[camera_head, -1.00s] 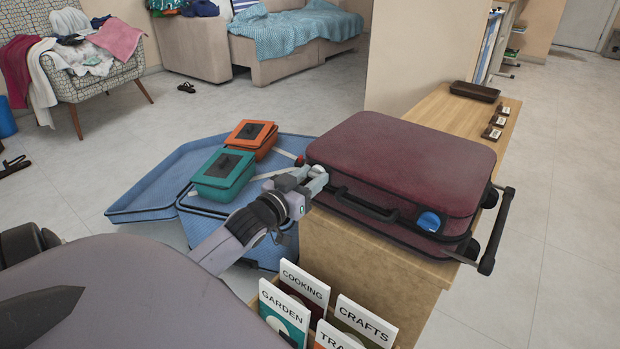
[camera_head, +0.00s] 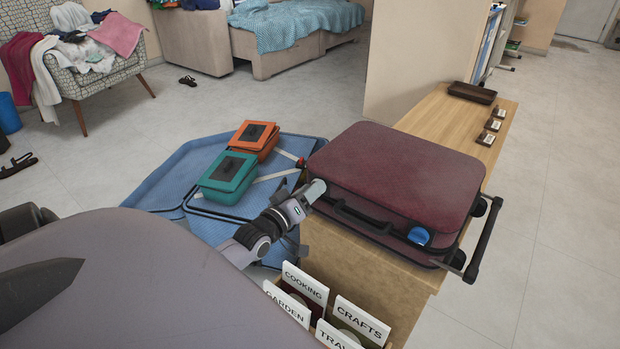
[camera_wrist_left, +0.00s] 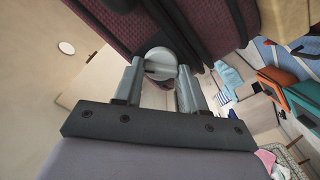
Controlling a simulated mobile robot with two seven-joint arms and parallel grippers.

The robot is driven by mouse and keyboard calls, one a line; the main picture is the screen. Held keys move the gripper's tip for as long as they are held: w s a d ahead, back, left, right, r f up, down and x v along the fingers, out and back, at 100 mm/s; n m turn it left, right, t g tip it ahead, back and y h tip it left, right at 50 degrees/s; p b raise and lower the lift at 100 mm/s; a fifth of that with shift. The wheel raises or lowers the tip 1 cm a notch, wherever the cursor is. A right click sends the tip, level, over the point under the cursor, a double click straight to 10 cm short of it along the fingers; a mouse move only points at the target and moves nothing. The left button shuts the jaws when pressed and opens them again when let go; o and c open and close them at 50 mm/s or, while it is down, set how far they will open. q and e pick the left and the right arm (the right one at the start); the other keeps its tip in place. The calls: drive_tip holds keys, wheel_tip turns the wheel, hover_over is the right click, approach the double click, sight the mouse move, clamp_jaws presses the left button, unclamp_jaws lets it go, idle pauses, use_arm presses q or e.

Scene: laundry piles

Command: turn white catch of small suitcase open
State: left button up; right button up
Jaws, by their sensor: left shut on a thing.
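My left gripper (camera_head: 314,190) is at the suitcase's near left corner. In the left wrist view, the fingers of my left gripper (camera_wrist_left: 160,85) are closed on the round white catch (camera_wrist_left: 162,62), which sits against the suitcase's dark edge (camera_wrist_left: 205,35). The catch has a dark slot; its exact turn is hard to judge. In the head view the fingers largely cover the catch. My right gripper is not in view.
A blue open case (camera_head: 165,190) with a teal box (camera_head: 227,178) and an orange box (camera_head: 255,140) stands left of the cabinet (camera_head: 440,115). Labelled cards (camera_head: 305,283) stand below the gripper. A brown tray (camera_head: 472,92) lies at the cabinet's far end.

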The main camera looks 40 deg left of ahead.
use_arm(q)
drive_tip(key=n, duration=1)
drive_tip(key=shift+f+p, duration=0.25)
drive_tip(key=shift+p, duration=0.1)
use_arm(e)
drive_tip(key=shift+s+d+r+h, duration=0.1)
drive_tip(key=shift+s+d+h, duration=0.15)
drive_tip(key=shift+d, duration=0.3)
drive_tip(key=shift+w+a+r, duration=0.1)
use_arm(q)
drive_tip(key=o, duration=1.1)
drive_tip(key=shift+c, duration=0.2)
drive_tip(key=shift+s, duration=0.15)
